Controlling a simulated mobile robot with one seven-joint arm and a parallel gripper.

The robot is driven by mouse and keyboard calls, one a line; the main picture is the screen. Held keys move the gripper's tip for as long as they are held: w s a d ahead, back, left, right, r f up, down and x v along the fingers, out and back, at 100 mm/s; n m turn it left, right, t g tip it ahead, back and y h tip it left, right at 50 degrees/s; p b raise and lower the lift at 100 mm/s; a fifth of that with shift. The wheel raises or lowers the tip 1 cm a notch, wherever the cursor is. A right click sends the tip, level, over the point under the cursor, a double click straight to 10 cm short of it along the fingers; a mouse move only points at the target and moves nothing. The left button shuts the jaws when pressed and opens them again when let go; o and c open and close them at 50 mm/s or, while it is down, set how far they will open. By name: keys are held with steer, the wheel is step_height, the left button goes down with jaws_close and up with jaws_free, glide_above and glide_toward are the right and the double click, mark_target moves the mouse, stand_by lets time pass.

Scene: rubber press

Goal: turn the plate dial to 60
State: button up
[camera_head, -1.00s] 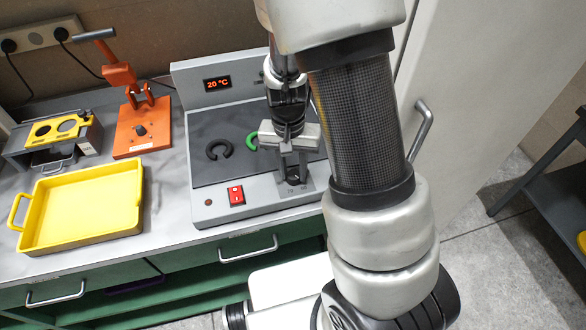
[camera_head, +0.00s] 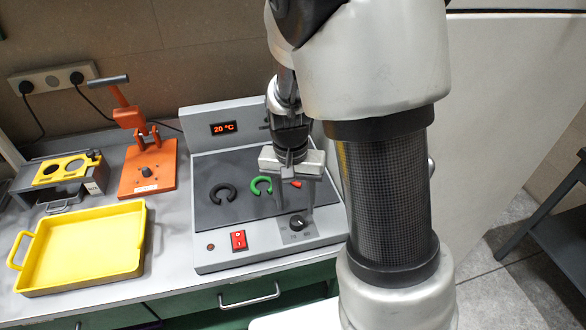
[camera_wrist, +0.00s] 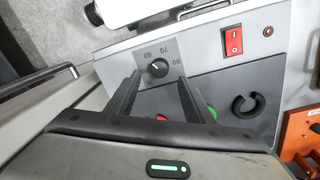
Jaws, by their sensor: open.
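The plate dial (camera_head: 297,223) is a small round black knob on the front panel of the grey heating press (camera_head: 215,264). It also shows in the wrist view (camera_wrist: 158,68), with printed numbers 60, 70 and what looks like 80 around it. A small white mark shows on the knob, but its exact reading is too small to tell. My gripper (camera_head: 296,208) is open and empty, its fingers pointing at the panel just behind the dial. In the wrist view my gripper (camera_wrist: 159,77) has one finger on each side of the dial, apart from it.
The display (camera_head: 223,128) reads 20 °C. A red switch (camera_head: 238,240) sits left of the dial. Black (camera_head: 222,195) and green (camera_head: 261,186) open rings lie on the dark plate. A yellow tray (camera_head: 138,244) and orange hand press (camera_head: 149,172) stand to the left.

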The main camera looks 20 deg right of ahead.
mark_target(293, 219)
step_height(293, 219, up, 12)
steer(key=shift+w+a+f, duration=0.15)
steer(key=shift+a, duration=0.1)
stand_by(0.3)
steer(key=s+r+n+t, duration=0.5)
steer(key=s+r, duration=0.5)
steer(key=s, duration=0.3)
steer(key=shift+d+r+t+y, duration=0.3)
steer(key=shift+d+r+t, duration=0.05)
steer(key=shift+d+t, duration=0.1)
steer(key=shift+s, duration=0.1)
steer(key=shift+a, duration=0.15)
stand_by(0.4)
